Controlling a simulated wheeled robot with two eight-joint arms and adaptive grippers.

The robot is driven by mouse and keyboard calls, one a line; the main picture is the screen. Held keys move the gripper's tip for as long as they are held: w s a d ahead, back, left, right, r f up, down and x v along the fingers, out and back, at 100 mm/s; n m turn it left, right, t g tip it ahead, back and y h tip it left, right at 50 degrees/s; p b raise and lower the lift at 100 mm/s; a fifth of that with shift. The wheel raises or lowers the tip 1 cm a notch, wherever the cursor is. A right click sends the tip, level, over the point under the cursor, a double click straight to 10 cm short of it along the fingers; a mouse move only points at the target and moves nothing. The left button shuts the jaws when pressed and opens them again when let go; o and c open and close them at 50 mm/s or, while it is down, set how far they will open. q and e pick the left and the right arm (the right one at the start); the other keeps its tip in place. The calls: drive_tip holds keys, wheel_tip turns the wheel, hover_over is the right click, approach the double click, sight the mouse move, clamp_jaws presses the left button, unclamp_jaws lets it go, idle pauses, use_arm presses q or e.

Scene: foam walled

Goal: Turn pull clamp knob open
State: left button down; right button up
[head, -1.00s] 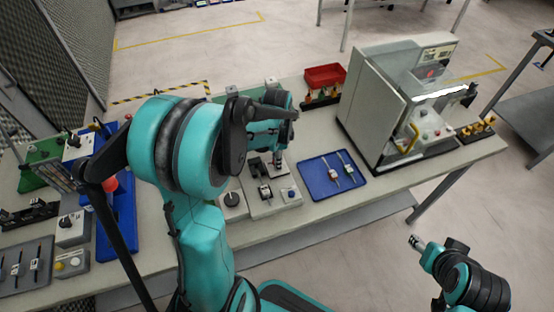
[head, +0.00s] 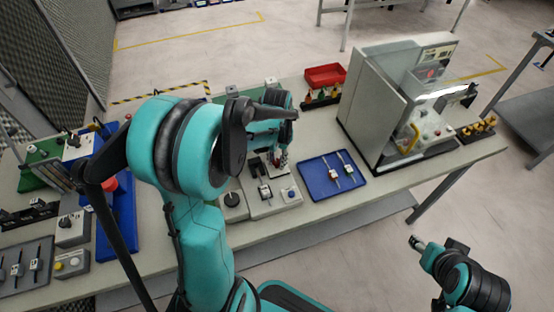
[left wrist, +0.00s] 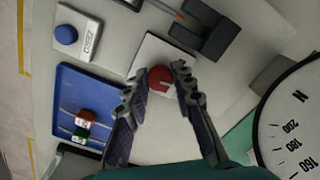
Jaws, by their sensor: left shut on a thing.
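The clamp knob is a round red knob (left wrist: 160,78) on a pale plate in the left wrist view. My left gripper (left wrist: 157,84) has its two dark, ridged fingers on either side of the knob and is shut on it. In the head view, my left gripper (head: 280,158) is low over the fixture on the bench, with a bit of red at its fingertips. My teal left arm hides part of the fixture there. My right gripper (head: 418,243) is off the front of the bench at lower right, too small to read.
A blue tray (head: 316,186) with two small parts lies right of the fixture. A box with a blue button (head: 289,194) stands in front. A large grey machine (head: 372,105) and a red bin (head: 325,76) stand farther right. A round dial (left wrist: 295,125) is close in the left wrist view.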

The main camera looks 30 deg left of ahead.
sight(277, 161)
use_arm(q)
drive_tip(key=n, duration=0.3)
drive_tip(key=shift+n, duration=2.2)
drive_tip(key=c, duration=1.3)
unclamp_jaws()
drive_tip(key=shift+o, duration=0.2)
drive_tip(key=shift+r, duration=0.1)
wheel_tip(277, 161, up, 12)
